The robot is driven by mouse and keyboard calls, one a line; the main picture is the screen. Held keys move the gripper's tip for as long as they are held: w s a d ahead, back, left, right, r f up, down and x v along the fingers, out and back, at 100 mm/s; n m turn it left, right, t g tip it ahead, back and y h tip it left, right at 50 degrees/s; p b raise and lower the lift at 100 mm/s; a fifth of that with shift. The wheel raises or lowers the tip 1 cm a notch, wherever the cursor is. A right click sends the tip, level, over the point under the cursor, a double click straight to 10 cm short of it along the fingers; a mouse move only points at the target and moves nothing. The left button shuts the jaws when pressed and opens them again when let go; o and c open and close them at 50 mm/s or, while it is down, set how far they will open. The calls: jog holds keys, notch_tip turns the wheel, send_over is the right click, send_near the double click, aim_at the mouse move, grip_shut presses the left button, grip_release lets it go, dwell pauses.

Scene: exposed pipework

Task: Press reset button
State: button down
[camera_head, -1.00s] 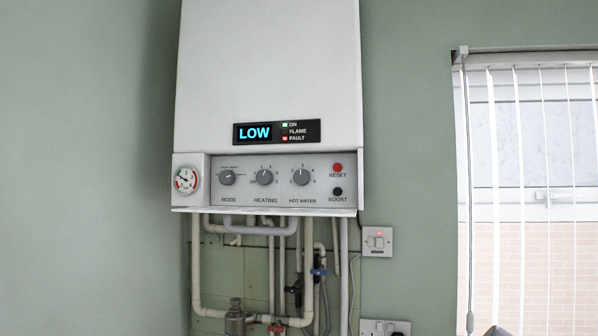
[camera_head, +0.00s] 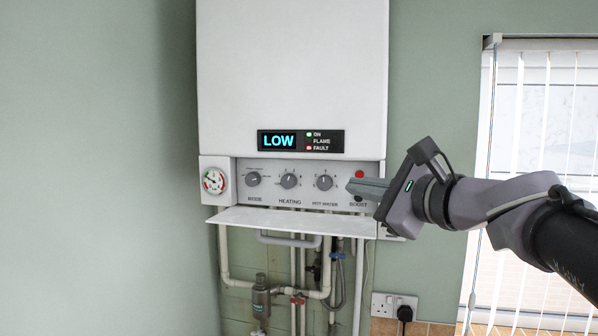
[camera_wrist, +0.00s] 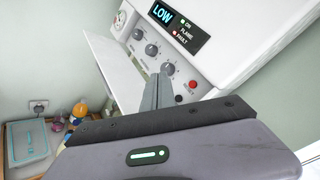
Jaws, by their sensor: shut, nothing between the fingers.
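The red reset button (camera_head: 359,174) is on the right of the white boiler's control panel (camera_head: 222,162); it also shows in the wrist view (camera_wrist: 193,85). The black boost button sits just below it, largely hidden by my fingers in the head view but visible in the wrist view (camera_wrist: 179,98). My gripper (camera_head: 350,186) is shut and empty. Its fingers point left, in front of the panel, with the tips just below and left of the red button in the head view. In the wrist view, the tips overlap the hot water knob (camera_wrist: 168,69). Contact cannot be told.
The display (camera_head: 278,141) reads LOW, with green ON and red FAULT lights. A white flap (camera_head: 290,220) juts out below the panel. Pipes (camera_head: 224,255) run underneath. A socket (camera_head: 394,304) and window blinds (camera_head: 505,150) are to the right.

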aim_at(359, 175)
jog(key=shift+s+a, duration=0.1)
jog(key=shift+s, duration=0.05)
jog(key=shift+w+d+p, duration=0.45)
jog(key=shift+w+p, duration=0.05)
jog(key=shift+w, duration=0.95)
jog(key=shift+w+d+p, duration=0.5)
jog(key=shift+w+p, duration=0.05)
jog(key=shift+w, duration=0.85)
jog(key=shift+w+d+p, duration=0.45)
jog(key=shift+w+p, duration=0.05)
jog(key=shift+w, duration=0.95)
jog(key=shift+w+d, duration=0.15)
jog(key=shift+w, duration=0.25)
jog(key=shift+w, duration=0.25)
jog(key=shift+s, duration=0.1)
jog(key=shift+s+f+b, duration=0.1)
jog(key=shift+s+b, duration=0.2)
jog(key=shift+s, duration=0.1)
jog(key=shift+s+a, duration=0.2)
jog(key=shift+s, duration=0.05)
